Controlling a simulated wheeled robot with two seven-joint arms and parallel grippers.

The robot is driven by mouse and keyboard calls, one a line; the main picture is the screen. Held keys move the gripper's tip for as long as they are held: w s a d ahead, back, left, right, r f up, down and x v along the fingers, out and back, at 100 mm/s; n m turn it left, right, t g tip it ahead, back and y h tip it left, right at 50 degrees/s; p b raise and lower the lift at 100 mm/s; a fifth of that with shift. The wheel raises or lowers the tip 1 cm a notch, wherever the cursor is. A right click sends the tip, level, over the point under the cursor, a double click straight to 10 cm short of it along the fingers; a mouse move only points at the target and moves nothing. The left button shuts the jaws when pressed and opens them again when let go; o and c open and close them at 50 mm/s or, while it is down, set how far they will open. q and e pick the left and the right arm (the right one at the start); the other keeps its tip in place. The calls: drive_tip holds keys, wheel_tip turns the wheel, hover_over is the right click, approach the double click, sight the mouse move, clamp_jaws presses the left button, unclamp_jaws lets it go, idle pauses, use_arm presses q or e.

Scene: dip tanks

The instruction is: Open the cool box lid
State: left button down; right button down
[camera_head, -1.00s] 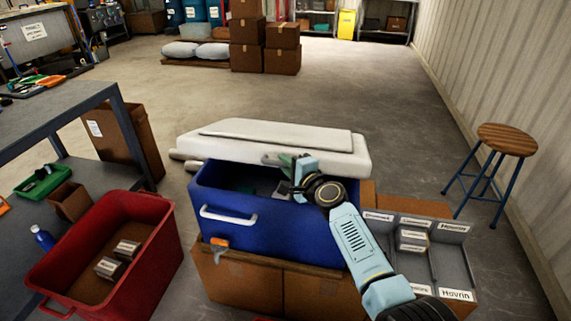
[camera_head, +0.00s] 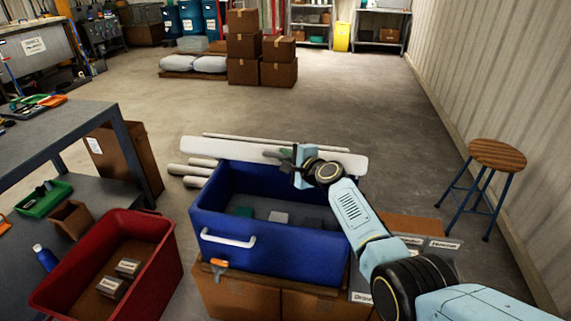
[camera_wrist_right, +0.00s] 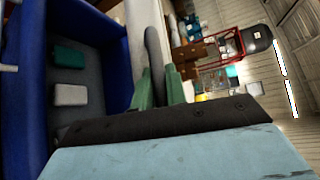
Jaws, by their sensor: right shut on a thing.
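The blue cool box (camera_head: 285,248) stands on cardboard boxes in the head view, with a white handle (camera_head: 229,239) on its front. Its white lid (camera_head: 225,149) is raised to about upright along the back edge, so the inside shows. My right gripper (camera_head: 294,157) is at the lid's edge. In the wrist view, its green fingers (camera_wrist_right: 158,86) are shut on a grey lid handle (camera_wrist_right: 154,45). Inside the box lie a teal block (camera_wrist_right: 70,57), a pale block (camera_wrist_right: 69,95) and a dark block. My left gripper is not in view.
A red crate (camera_head: 160,275) with two labelled blocks stands at left, near a grey table (camera_head: 60,130). A wooden stool (camera_head: 497,153) stands at right. A grey labelled tray (camera_head: 440,246) is partly behind my arm.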

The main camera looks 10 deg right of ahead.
drive_tip(key=shift+w+d+r, duration=0.15)
drive_tip(key=shift+w+r, duration=0.25)
drive_tip(key=shift+r, duration=0.25)
drive_tip(key=c, duration=1.4)
unclamp_jaws()
drive_tip(key=shift+f, duration=0.1)
drive_tip(key=shift+s, duration=0.1)
drive_tip(key=shift+s+d+p, duration=0.1)
drive_tip(key=shift+s+p, duration=0.1)
drive_tip(key=shift+p, duration=0.15)
drive_tip(key=p+v, duration=0.5)
drive_tip(key=v, duration=0.8)
